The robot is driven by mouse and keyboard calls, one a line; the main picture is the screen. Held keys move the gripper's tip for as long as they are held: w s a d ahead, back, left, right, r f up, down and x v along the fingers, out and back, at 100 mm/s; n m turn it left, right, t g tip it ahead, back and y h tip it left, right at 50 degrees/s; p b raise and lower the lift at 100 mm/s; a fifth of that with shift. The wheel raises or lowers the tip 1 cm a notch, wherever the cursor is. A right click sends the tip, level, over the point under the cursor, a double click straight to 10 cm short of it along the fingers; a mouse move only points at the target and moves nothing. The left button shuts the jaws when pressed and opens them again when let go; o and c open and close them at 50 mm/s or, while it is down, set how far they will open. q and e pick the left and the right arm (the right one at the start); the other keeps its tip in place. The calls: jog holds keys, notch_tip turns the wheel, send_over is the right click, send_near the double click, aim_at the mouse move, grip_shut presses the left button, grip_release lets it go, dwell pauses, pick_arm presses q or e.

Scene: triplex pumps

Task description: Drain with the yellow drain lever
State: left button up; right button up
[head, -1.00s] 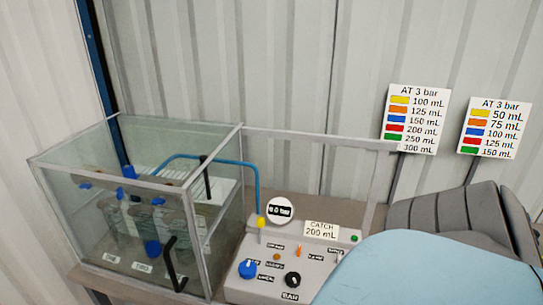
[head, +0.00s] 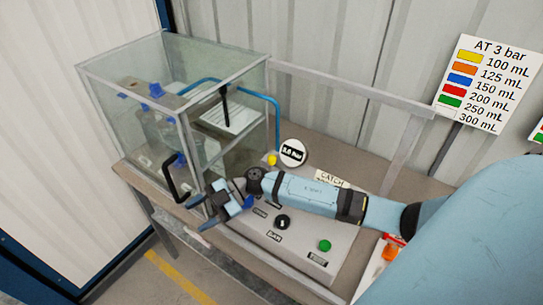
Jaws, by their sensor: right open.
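The yellow drain lever (head: 271,160) shows its yellow knob at the back left of the grey control panel (head: 340,240), beside the round gauge (head: 292,152). The rest of the lever is partly hidden behind my right arm. My right gripper (head: 220,205) is open and empty at the panel's left front, near the black door handle (head: 178,180) of the glass case. It is in front of the lever and apart from it. I cannot tell whether it touches the panel. My left gripper is not in view.
The glass case (head: 175,100) stands left of the panel. A black knob (head: 283,222) and a green button (head: 325,245) are on the panel, with a CATCH display (head: 332,178) behind my arm. A chart sign (head: 490,85) stands at the right. The floor (head: 150,280) in front is clear.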

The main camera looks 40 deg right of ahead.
jog(key=w+d+g+h, duration=0.1)
jog(key=w+d+h, duration=0.15)
jog(key=d, duration=0.25)
jog(key=w+d+r+g+h, duration=0.1)
jog(key=w+d+h, duration=0.15)
jog(key=d, duration=0.25)
jog(key=w+d+g+h, duration=0.1)
jog(key=d+h, duration=0.3)
jog(key=d, duration=0.1)
jog(key=m+h+p, duration=0.1)
jog(key=m+h, duration=0.4)
jog(key=h, duration=0.1)
send_near(272, 156)
jog(key=shift+g, duration=0.4)
jog(key=f, duration=0.4)
jog(key=shift+w+a+f, duration=0.15)
jog(key=shift+a+f, duration=0.1)
jog(key=shift+f, duration=0.05)
jog(key=f+b, duration=0.1)
jog(key=f, duration=0.1)
jog(key=f+b, duration=0.4)
jog(key=shift+s+f, duration=0.15)
jog(key=shift+s, duration=0.15)
jog(key=shift+s+f+b, duration=0.1)
jog(key=shift+f+b, duration=0.2)
jog(key=shift+f, duration=0.2)
grip_shut()
